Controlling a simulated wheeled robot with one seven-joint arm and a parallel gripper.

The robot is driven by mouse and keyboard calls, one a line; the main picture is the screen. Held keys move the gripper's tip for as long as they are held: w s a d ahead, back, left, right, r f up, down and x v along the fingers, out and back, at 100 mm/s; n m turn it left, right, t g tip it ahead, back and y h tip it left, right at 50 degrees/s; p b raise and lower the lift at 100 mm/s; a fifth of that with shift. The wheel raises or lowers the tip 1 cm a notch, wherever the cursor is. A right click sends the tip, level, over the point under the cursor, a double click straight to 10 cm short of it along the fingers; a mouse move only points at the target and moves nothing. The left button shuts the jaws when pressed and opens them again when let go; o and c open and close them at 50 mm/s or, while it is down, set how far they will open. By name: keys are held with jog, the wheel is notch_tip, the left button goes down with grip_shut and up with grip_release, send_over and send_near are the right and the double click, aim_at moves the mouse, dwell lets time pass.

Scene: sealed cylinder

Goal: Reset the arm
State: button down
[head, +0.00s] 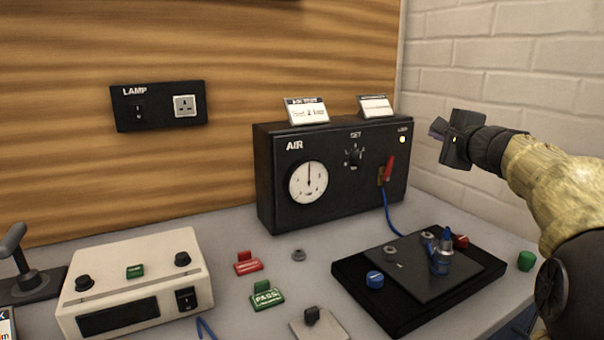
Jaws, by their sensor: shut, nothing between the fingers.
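My arm (555,185) comes in from the right edge, in a pale yellow sleeve with black joints. My gripper (438,130) is at its left end, raised in the air in front of the white brick wall, right of the black AIR box. It points left and is shut with nothing in it. Its fingertips are small and dark, partly hidden by the black gripper body. It touches nothing that I can see.
The AIR box (283,205) has a gauge, a knob and a red lever. A black tray (360,293) holds a blue-grey metal fitting (441,262). A cream instrument (140,275), red and green PASS (266,295) blocks stand left. A LAMP panel (158,120) is on the wall.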

notch_tip(320, 180, up, 12)
jog(key=p, duration=1)
jog(key=shift+f, duration=0.25)
